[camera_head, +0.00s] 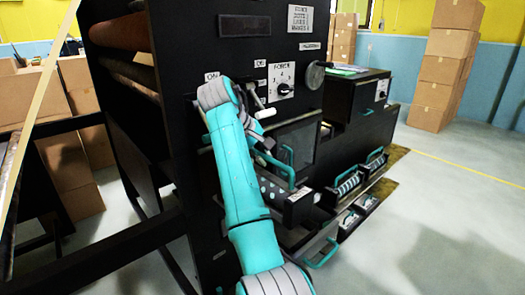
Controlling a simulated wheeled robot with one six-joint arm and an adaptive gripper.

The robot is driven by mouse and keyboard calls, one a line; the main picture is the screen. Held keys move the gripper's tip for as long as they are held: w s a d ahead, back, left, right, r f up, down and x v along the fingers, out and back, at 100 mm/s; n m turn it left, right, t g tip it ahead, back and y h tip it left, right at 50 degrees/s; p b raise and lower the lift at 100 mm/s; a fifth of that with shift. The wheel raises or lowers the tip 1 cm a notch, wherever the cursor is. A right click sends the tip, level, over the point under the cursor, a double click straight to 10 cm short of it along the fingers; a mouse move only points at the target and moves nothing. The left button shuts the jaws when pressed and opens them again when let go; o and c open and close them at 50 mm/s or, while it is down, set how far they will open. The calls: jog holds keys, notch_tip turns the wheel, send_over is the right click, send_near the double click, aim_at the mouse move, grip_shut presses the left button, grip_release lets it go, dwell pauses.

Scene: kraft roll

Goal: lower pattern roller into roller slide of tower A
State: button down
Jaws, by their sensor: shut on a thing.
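My teal and grey arm reaches up from the bottom centre and bends down in front of the black machine tower (190,200). My gripper (266,147) is small and mostly hidden behind the forearm. It is shut on the pattern roller, a dark roller with pale dots (277,190), which shows just right of the forearm. The grip itself is hidden. The dotted roller lies at an open slide with a dark front block (299,206). I cannot tell whether the roller is seated in it or held above it.
Right of the arm, open drawers with teal handles hold rollers (348,186). A white-tipped lever (264,114) and a dial (284,89) are on the tower. Cardboard boxes (444,75) stand at the back right. The floor (440,215) at right is clear.

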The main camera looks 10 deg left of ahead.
aim_at(262, 175)
jog(key=shift+f, duration=3.05)
jog(key=c, duration=1.1)
grip_release()
jog(key=shift+f, duration=0.25)
jog(key=shift+r, duration=1.85)
jog(key=shift+d, duration=0.1)
